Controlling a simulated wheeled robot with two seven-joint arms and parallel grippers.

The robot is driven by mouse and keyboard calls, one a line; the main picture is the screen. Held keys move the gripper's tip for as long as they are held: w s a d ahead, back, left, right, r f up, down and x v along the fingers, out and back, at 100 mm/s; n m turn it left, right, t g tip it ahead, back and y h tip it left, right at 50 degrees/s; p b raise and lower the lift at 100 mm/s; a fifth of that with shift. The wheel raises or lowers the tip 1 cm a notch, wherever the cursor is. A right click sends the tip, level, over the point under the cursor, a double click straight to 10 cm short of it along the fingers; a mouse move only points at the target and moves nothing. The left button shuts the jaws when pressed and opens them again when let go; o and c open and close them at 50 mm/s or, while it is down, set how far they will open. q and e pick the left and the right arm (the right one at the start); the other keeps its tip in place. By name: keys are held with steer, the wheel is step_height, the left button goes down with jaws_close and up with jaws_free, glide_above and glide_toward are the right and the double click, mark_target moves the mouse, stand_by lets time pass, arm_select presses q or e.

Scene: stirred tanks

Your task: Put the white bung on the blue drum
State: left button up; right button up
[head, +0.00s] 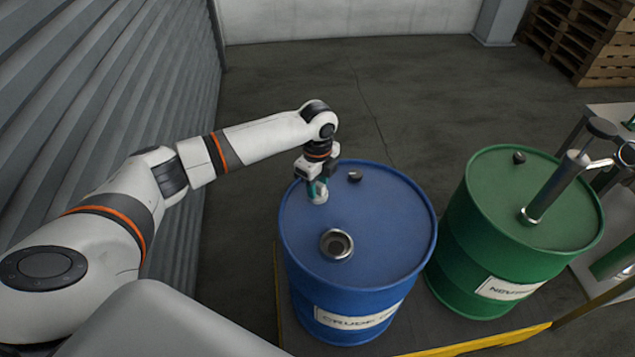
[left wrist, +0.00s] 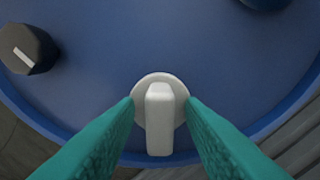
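The blue drum (head: 378,215) stands upright. Its top has a round metal-rimmed opening (head: 337,244) at the front and a small dark plug (head: 355,175) toward the back. The white bung (head: 320,197) is at the left part of the drum top, apart from the opening. My left gripper (head: 318,188) points down over it. In the left wrist view, the white bung (left wrist: 160,108) lies between the teal fingertips (left wrist: 160,104). Gaps show between the fingers and its upright grip, so the gripper looks open around it. Its underside is hidden. My right gripper is out of view.
A green drum (head: 480,230) with a metal pump tube (head: 553,190) stands close to the right. A yellow edge (head: 480,342) runs along the front. A ribbed wall (head: 110,70) is on the left. Pallets (head: 590,40) are stacked at the back right. The floor behind is clear.

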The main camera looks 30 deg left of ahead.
mark_target(317, 183)
arm_select(q)
steer(key=shift+r, duration=0.1)
step_height(317, 183, up, 12)
stand_by(0.4)
stand_by(0.5)
